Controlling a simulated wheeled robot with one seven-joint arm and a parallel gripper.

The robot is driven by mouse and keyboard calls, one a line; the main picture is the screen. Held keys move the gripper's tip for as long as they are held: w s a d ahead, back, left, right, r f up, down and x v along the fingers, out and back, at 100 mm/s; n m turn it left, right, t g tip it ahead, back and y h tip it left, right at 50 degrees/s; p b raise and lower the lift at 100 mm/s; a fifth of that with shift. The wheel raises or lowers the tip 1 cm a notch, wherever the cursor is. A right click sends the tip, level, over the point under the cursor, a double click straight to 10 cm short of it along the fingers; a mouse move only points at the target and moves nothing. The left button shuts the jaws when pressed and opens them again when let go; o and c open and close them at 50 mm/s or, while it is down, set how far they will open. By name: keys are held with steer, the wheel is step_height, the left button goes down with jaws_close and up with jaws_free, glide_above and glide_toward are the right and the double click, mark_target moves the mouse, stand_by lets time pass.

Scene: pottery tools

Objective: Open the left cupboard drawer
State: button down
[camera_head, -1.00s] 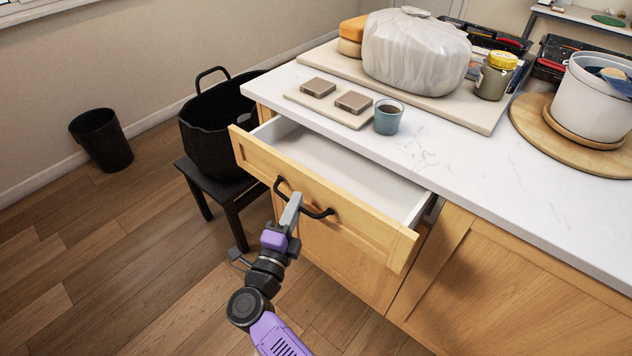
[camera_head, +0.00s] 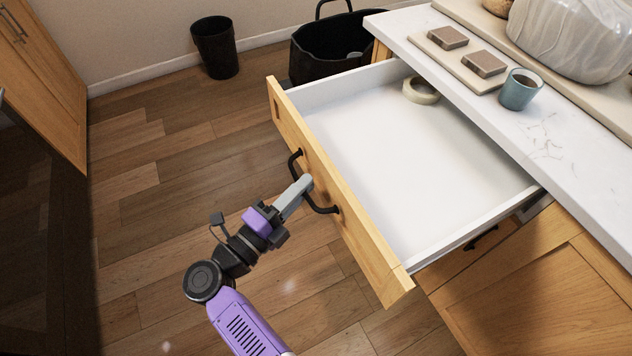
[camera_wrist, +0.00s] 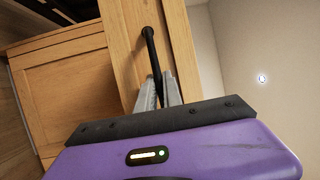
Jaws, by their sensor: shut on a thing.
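The left cupboard drawer (camera_head: 346,192) has a light wooden front and a white inside, and it is pulled far out from under the white countertop. A roll of cream tape (camera_head: 421,91) lies inside near its back left corner; the rest of the inside looks bare. A black bar handle (camera_head: 322,206) runs along the front. My gripper (camera_head: 303,184) is shut on this handle near its middle. In the wrist view, the two grey fingers (camera_wrist: 160,92) meet at the black handle (camera_wrist: 151,50), partly hiding it.
A blue cup (camera_head: 519,90) and a board with two brown blocks (camera_head: 448,38) stand on the countertop (camera_head: 560,135). A black tub (camera_head: 325,50) and a black bin (camera_head: 214,48) stand beyond the drawer. The wooden floor (camera_head: 150,240) at left is clear.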

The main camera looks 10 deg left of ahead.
steer(key=shift+s+a+f, duration=0.1)
steer(key=shift+a, duration=0.05)
steer(key=c, duration=1.5)
jaws_free()
steer(key=shift+s+a, duration=0.1)
steer(key=v, duration=0.7)
steer(key=shift+s+a+b, duration=0.15)
steer(key=shift+s+b, duration=0.05)
steer(key=shift+b, duration=0.25)
